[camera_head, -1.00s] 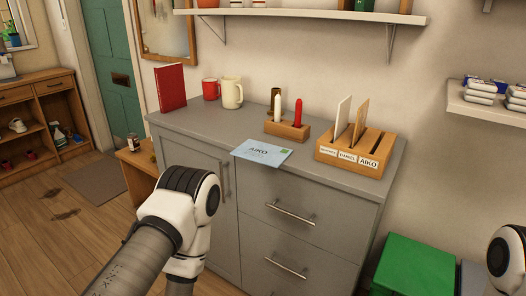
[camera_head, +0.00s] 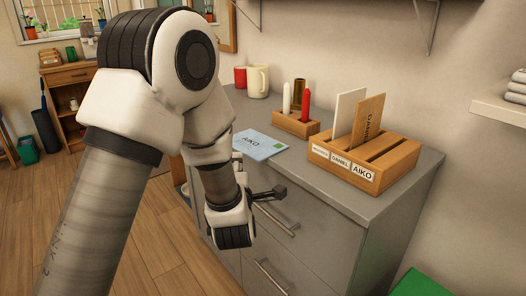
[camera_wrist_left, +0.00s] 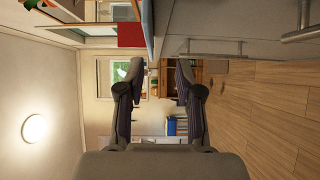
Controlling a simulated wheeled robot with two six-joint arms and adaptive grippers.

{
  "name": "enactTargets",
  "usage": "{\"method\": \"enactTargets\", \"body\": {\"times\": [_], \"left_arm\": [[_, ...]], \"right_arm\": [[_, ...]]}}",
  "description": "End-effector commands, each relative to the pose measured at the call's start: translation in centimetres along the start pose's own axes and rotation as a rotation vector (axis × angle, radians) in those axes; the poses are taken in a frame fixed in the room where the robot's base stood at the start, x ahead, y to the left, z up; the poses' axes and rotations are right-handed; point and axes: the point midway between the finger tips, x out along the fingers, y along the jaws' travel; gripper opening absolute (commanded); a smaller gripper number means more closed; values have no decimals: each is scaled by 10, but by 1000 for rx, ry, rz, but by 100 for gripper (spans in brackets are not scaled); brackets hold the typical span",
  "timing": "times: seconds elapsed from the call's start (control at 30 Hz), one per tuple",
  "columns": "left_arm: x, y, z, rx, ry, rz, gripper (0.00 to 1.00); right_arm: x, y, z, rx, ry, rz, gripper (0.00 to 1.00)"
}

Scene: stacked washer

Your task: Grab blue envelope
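The light blue envelope (camera_head: 260,145), marked AIKO with a green stamp, lies flat on the grey cabinet top, its near edge at the front edge of the top. My left gripper (camera_head: 262,186) is in front of the cabinet, just below and near the envelope, apart from it as far as I can see. My forearm and wrist partly hide it. In the left wrist view, the left gripper's two fingers (camera_wrist_left: 160,85) are spread with nothing between them. My right gripper is out of view.
A wooden letter holder (camera_head: 400,160) with name labels and two upright envelopes stands to the right on the cabinet top (camera_head: 270,106). A wooden candle holder (camera_head: 296,124) with white and red candles is behind the envelope. Drawer handles (camera_head: 277,221) protrude at the front.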

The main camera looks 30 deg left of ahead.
Motion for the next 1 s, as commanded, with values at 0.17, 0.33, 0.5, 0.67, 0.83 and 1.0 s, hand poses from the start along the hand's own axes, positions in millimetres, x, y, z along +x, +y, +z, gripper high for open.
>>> {"method": "enactTargets", "body": {"times": [0.17,0.33,0.5,0.67,0.83,1.0], "left_arm": [[14,11,0,-16,2,20,35],[38,11,-1,-14,2,18,35],[69,13,-1,-13,1,18,35],[79,14,0,-10,-2,17,35],[78,14,0,-10,-2,17,21],[78,14,0,-10,-2,17,0]], "right_arm": [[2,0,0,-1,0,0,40],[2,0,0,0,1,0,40],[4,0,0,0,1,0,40],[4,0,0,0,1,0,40],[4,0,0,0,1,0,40],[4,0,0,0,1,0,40]]}}
